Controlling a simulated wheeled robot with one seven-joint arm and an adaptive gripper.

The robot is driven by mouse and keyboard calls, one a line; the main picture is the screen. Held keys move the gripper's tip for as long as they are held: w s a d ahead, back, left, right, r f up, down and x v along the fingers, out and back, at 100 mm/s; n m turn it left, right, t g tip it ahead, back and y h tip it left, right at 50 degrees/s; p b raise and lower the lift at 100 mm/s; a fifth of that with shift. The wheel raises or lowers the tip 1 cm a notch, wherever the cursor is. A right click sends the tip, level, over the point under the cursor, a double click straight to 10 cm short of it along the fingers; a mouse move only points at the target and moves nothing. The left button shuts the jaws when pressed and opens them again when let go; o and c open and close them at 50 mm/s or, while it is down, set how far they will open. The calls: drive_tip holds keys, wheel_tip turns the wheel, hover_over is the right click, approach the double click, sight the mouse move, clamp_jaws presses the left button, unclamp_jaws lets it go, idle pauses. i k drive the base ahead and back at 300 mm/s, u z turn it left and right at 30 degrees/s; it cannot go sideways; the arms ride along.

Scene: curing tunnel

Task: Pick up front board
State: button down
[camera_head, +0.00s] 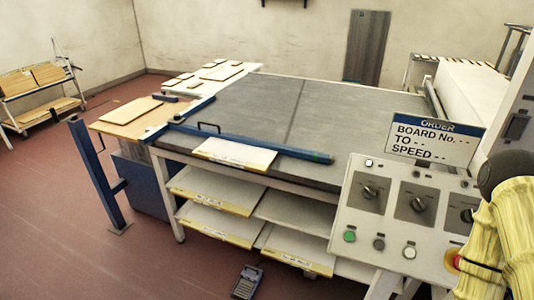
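A light wooden board (138,110) lies flat on the near end of a wooden side table (103,124), left of the grey conveyor bed. Several more boards (221,72) lie farther back on that side. A pale panel with a yellow labelled front edge (235,154) sits at the front edge of the bed. I cannot tell from this view alone which of these is the front board. My arm, in a ribbed yellow cover, shows at the right edge; my gripper is not in view, and no board is seen held.
The grey bed (330,105) has a blue bar (250,143) along its front. Shelves below hold pale panels (215,190). A control panel (402,215) with an order sign (433,140) stands at right. A blue post (95,175) and foot pedal (247,282) are obstacles.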

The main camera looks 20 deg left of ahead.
sight(236, 155)
drive_tip(key=u, duration=0.85)
drive_tip(key=k, duration=1.15)
drive_tip(key=u, duration=1.6)
drive_tip(key=i, duration=1.8)
drive_tip(key=z, duration=1.05)
drive_tip(key=i, duration=0.8)
drive_tip(key=z, duration=1.25)
drive_tip(key=i, duration=0.25)
drive_tip(key=z, duration=0.15)
